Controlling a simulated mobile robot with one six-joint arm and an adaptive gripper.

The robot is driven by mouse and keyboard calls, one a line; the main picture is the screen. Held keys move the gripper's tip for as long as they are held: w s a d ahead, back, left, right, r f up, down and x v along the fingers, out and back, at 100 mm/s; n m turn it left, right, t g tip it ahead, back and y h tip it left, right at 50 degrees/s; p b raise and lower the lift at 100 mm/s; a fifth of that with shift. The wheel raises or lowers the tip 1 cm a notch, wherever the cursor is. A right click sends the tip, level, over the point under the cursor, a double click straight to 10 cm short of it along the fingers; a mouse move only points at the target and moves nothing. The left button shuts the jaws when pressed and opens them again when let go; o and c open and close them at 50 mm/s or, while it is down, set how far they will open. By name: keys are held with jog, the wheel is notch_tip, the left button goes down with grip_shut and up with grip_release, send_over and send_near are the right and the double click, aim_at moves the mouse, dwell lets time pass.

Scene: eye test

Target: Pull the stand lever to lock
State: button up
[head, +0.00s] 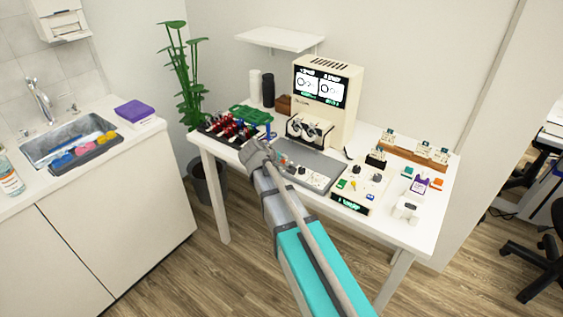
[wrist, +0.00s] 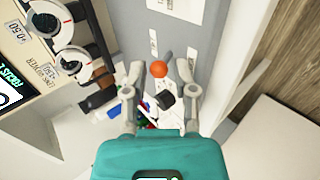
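An orange ball-shaped knob (wrist: 159,69) shows in the wrist view, between my fingertips in the picture. It may be the top of the stand lever, but its shaft is not clearly seen. My gripper (wrist: 160,72) is open, with a gap on both sides of the knob; I cannot tell their difference in depth. In the head view my gripper (head: 258,152) is over the front left of the desk, beside the grey plate (head: 318,176), and hides what is behind it. The cream eye-test machine (head: 344,115) with its two eyepieces (head: 309,131) stands behind the plate.
A black rack with red items (head: 230,129) and a green tray (head: 250,115) lie left of the machine. A control box (head: 353,190) and small bottles stand right. A plant (head: 185,75) and a sink counter (head: 150,135) are farther left.

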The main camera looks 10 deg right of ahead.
jog(key=shift+o, duration=0.6)
jog(key=shift+w+r+p, duration=0.1)
jog(key=shift+p, duration=0.25)
